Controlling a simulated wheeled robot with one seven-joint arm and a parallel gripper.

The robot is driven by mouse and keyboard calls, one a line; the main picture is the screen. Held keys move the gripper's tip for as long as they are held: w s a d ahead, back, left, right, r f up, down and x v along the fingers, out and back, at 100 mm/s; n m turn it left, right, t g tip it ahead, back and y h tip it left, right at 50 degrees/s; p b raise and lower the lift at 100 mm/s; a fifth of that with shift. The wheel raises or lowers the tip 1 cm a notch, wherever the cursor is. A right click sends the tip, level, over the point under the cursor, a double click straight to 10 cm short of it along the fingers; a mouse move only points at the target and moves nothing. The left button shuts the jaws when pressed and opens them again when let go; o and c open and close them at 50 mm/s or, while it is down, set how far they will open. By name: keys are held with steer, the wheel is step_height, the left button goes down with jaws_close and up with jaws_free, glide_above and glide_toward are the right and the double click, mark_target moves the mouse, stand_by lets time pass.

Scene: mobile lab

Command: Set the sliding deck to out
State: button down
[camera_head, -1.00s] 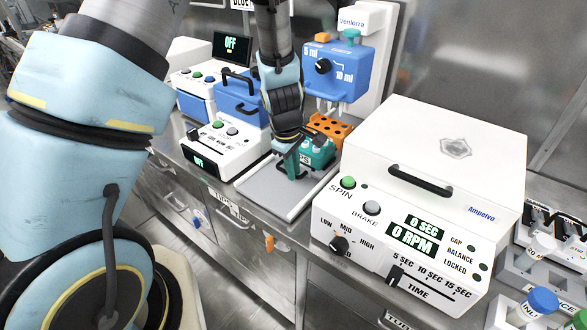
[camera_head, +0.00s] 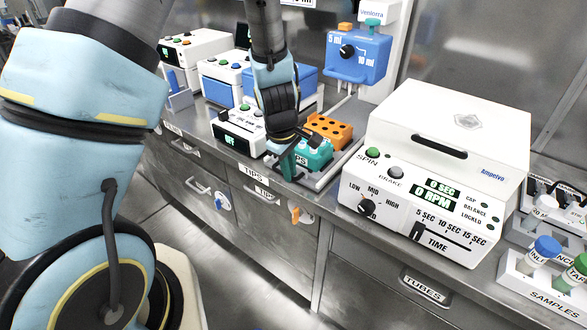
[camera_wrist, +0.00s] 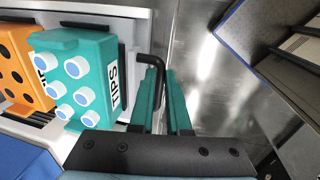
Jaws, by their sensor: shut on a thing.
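The sliding deck (camera_wrist: 133,32) carries a teal tips box (camera_head: 319,153) and an orange rack (camera_head: 328,131). It lies at the front of the bench, below and forward of the blue dispenser (camera_head: 358,56). The tips box, with its pale blue round tops, also shows in the wrist view (camera_wrist: 73,82). A bent black handle (camera_wrist: 154,61) sticks out from the deck's front side. My gripper (camera_head: 287,168) points down at the front edge of the bench. In the wrist view its teal fingers (camera_wrist: 166,88) are shut on the handle. The grip itself is partly hidden.
A white centrifuge (camera_head: 447,140) stands close on the right. A small white device with a green display (camera_head: 238,133) stands on the left. Drawers with handles (camera_head: 197,186) line the bench front. The floor (camera_head: 250,285) before them looks clear.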

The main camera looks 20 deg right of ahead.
steer(key=shift+s+a, duration=0.25)
steer(key=c, duration=1.2)
jaws_free()
steer(key=shift+a, duration=0.1)
steer(key=shift+o, duration=0.2)
step_height(320, 180, up, 11)
steer(key=a+p, duration=0.1)
steer(key=shift+s+a+f, duration=0.15)
steer(key=shift+s+a, duration=0.15)
steer(key=shift+s, duration=0.15)
